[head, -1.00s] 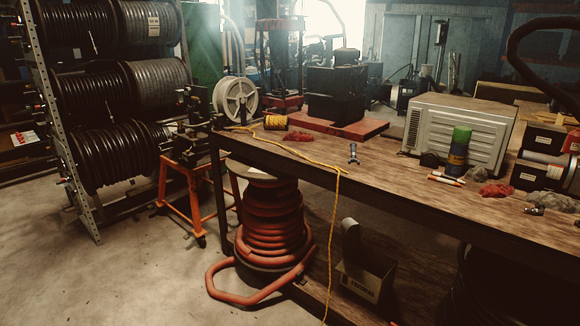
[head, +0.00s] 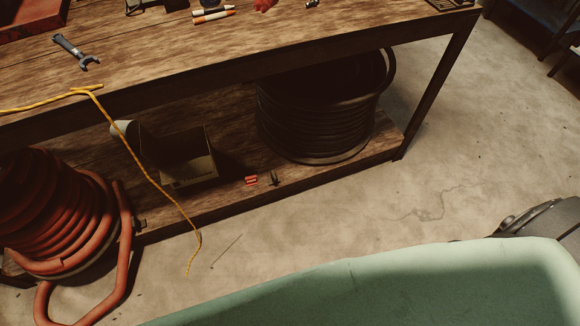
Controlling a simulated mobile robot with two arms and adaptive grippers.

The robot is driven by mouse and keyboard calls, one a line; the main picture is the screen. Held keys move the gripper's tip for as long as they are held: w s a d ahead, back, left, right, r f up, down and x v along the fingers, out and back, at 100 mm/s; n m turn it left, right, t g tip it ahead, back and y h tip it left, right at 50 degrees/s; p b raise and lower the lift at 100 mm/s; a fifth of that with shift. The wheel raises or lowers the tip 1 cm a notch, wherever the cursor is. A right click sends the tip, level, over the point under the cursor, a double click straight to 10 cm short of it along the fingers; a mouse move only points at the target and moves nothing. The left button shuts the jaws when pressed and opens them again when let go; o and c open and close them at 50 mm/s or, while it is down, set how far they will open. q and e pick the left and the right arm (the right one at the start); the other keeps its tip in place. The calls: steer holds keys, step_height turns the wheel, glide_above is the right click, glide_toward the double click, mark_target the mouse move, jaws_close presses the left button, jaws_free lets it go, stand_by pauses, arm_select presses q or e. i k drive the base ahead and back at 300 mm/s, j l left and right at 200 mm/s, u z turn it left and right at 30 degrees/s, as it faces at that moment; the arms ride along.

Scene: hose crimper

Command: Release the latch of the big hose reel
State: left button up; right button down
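I see no latch in the head view. A red hose coil (head: 62,215) stands on the lower left, cut off by the picture edge, with a loose end looping down to the floor. A black hose coil (head: 318,115) sits on the lower shelf of the workbench, partly in the shade of the top. I cannot tell whether either is the big hose reel. Neither of my grippers is in view.
The wooden workbench (head: 200,58) crosses the view and carries a wrench (head: 76,52). A yellow rope (head: 150,178) hangs off its front edge. An open box (head: 188,160) stands on the lower shelf.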

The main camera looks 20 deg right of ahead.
mark_target(274, 179)
steer(key=i+j+z, duration=0.2)
steer(key=j, duration=0.3)
steer(key=i+j+z, duration=0.2)
steer(key=j, duration=0.25)
steer(key=j+z, duration=0.2)
steer(key=j, duration=0.3)
